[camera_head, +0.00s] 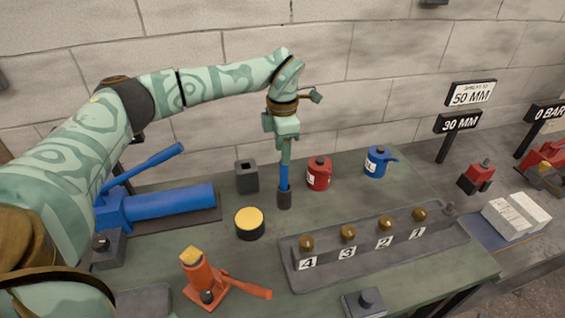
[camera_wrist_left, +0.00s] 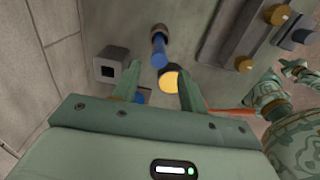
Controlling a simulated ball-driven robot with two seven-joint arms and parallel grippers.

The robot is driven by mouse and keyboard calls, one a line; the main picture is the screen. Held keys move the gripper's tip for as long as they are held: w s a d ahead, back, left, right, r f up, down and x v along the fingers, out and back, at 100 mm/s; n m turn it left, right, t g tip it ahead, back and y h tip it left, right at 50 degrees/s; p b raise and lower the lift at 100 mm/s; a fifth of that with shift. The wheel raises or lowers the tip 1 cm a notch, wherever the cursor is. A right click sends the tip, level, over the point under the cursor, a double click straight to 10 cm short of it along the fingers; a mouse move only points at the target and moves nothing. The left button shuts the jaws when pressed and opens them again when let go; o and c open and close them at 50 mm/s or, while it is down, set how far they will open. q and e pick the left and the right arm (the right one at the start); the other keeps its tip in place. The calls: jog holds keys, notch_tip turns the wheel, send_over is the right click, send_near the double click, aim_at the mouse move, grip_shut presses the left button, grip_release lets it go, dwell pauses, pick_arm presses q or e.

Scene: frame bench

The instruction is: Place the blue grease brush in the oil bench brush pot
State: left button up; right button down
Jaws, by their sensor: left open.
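The blue grease brush (camera_head: 284,177) stands upright on the bench, its blue handle up. Its lower end is in or ends in a dark grey cylinder (camera_head: 284,199); I cannot tell whether this is a pot or the brush's own head. My left gripper (camera_head: 285,158) points down right over the brush handle. In the left wrist view its two fingers (camera_wrist_left: 158,80) are open, and the brush (camera_wrist_left: 158,52) shows between and beyond the tips. A dark square block with a square hole (camera_head: 247,178) stands left of the brush, possibly the brush pot.
A yellow-topped tin (camera_head: 250,222) stands close in front. A red can (camera_head: 319,175) and a blue can (camera_head: 378,162) stand to the right. A numbered tray with brown knobs (camera_head: 375,263), an orange jack (camera_head: 203,279) and a blue tool (camera_head: 160,207) flank the brush.

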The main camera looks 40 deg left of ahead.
pick_arm(q)
notch_tip(320, 180, up, 8)
jog(key=p, duration=0.1)
jog(key=shift+p, duration=0.3)
